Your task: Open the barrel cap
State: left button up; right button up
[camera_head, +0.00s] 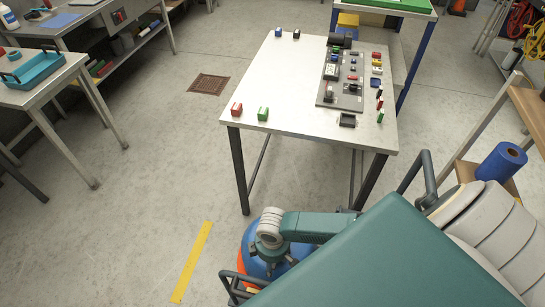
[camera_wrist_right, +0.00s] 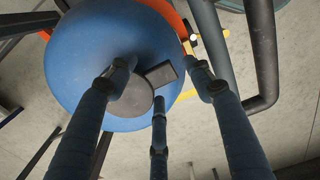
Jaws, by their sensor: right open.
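The barrel shows in the head view as a blue rounded top (camera_head: 252,240) with an orange part, partly hidden under my right arm. In the right wrist view the blue barrel top (camera_wrist_right: 85,60) fills the upper left. A round dark grey disc, which looks like the cap (camera_wrist_right: 130,104), sits on it, with a flat dark rectangular piece beside it. My right gripper (camera_head: 279,262) is over the barrel, its fingers open. In the wrist view its fingers (camera_wrist_right: 163,72) spread around the disc and the dark piece; I cannot tell whether they touch. My left gripper is not in view.
A metal table (camera_head: 262,85) with small coloured blocks and a grey board stands beyond the barrel. A yellow strip (camera_head: 192,262) lies on the floor left of the barrel. A wooden shelf with a blue roll (camera_head: 501,162) stands at right.

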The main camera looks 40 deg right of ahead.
jog(key=shift+f, duration=0.1)
jog(key=shift+c, duration=0.3)
grip_shut()
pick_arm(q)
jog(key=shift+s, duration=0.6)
pick_arm(e)
jog(key=shift+w, duration=0.1)
jog(key=shift+d+r, duration=0.15)
jog(key=shift+r, duration=0.05)
